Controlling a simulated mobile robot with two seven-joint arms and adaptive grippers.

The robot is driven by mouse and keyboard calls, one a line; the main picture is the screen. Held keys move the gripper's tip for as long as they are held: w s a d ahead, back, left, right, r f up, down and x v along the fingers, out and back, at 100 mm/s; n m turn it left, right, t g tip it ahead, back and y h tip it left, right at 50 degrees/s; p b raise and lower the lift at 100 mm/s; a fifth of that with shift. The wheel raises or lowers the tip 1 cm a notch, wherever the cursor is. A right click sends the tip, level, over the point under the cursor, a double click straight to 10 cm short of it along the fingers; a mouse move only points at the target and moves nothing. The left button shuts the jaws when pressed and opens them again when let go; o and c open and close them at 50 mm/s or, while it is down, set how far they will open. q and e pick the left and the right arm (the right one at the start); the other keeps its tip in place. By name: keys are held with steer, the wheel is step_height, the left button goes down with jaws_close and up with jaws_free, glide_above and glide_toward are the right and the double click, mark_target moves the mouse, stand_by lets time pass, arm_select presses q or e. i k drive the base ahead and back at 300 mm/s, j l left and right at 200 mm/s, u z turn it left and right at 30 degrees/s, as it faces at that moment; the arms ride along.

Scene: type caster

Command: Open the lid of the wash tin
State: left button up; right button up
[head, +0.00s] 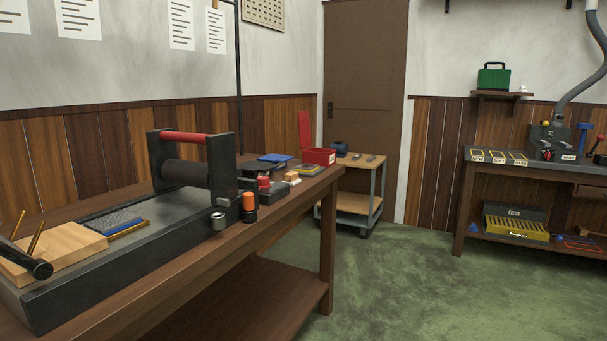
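No thing in the head view is readably labelled as the wash tin, so I cannot tell which it is. A small silver tin (218,221) stands at the front edge of the long table, beside the press. An orange-topped dark container (249,207) stands just right of it. A red-topped container (264,186) is a little further back. A red box (319,157) with a pale label sits at the table's far end, with an upright red panel (304,131) behind it; I cannot tell whether they are joined. Neither of my grippers is in view.
A press with a dark roller (186,173) and a wooden block (52,252) fill the near part of the long table (284,206). A small cart (353,200) stands by the door (365,80). A workbench (540,161) is at right. Green floor (400,285) lies open between.

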mark_target(272, 157)
steer(key=i+l+u, duration=0.1)
steer(key=i, duration=0.4)
steer(key=i+l, duration=0.2)
steer(key=l, duration=0.25)
steer(key=i+l, duration=0.2)
steer(key=l, duration=0.25)
steer(key=i+l+z, duration=0.1)
steer(key=l, duration=0.35)
steer(key=i+l, duration=0.3)
steer(key=i+l+z, duration=0.1)
steer(key=l, duration=0.45)
steer(key=i, duration=0.1)
